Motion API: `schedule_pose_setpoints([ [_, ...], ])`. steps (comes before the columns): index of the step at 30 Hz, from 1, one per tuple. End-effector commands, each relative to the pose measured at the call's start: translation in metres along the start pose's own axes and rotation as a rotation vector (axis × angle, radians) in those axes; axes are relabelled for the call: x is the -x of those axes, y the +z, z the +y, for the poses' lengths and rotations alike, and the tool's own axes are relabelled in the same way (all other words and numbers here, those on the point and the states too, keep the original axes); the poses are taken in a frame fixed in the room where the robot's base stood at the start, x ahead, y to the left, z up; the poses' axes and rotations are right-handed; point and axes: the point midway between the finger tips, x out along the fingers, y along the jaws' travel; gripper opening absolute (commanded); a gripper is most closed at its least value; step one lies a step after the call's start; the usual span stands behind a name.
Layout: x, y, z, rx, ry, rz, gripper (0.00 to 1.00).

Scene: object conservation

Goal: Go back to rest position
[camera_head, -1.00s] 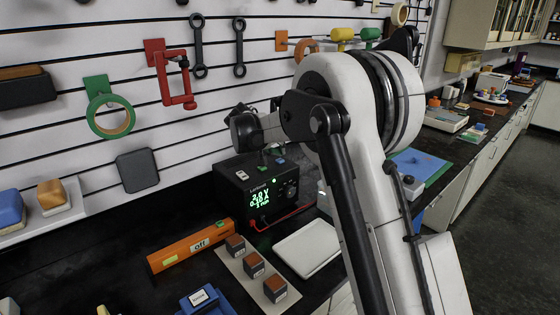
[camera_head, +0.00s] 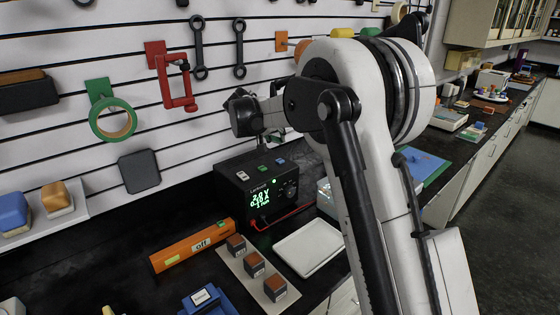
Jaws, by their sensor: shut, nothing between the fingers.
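My white and black arm stands large in the right half of the head view, its upper links bent over the bench. The dark end of my arm, with my gripper (camera_head: 243,116), shows small in front of the slatted wall, above the black power supply (camera_head: 257,188). It is shut and empty. Its fingertips are too small and dark to make out clearly, and part of the wrist is hidden behind my nearer links. The gripper is apart from the objects on the bench.
An orange bar (camera_head: 192,246) marked "off", a pale strip (camera_head: 236,264) with several brown-topped blocks, and a white tray (camera_head: 309,247) lie on the black bench. Wrenches, a red clamp (camera_head: 175,80) and a green tape roll (camera_head: 112,118) hang on the wall. A blue mat (camera_head: 425,164) lies right of my arm.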

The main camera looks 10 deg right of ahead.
Motion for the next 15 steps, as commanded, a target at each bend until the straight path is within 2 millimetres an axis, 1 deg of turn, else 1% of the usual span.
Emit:
schedule_pose_setpoints([
  [10, 0.002, 0.001, 0.002, 0.000, -0.003, -0.001, 0.00],
  [13, 0.011, 0.008, 0.011, 0.001, -0.018, -0.004, 0.00],
  [15, 0.021, 0.016, 0.021, 0.002, -0.036, -0.007, 0.00],
])
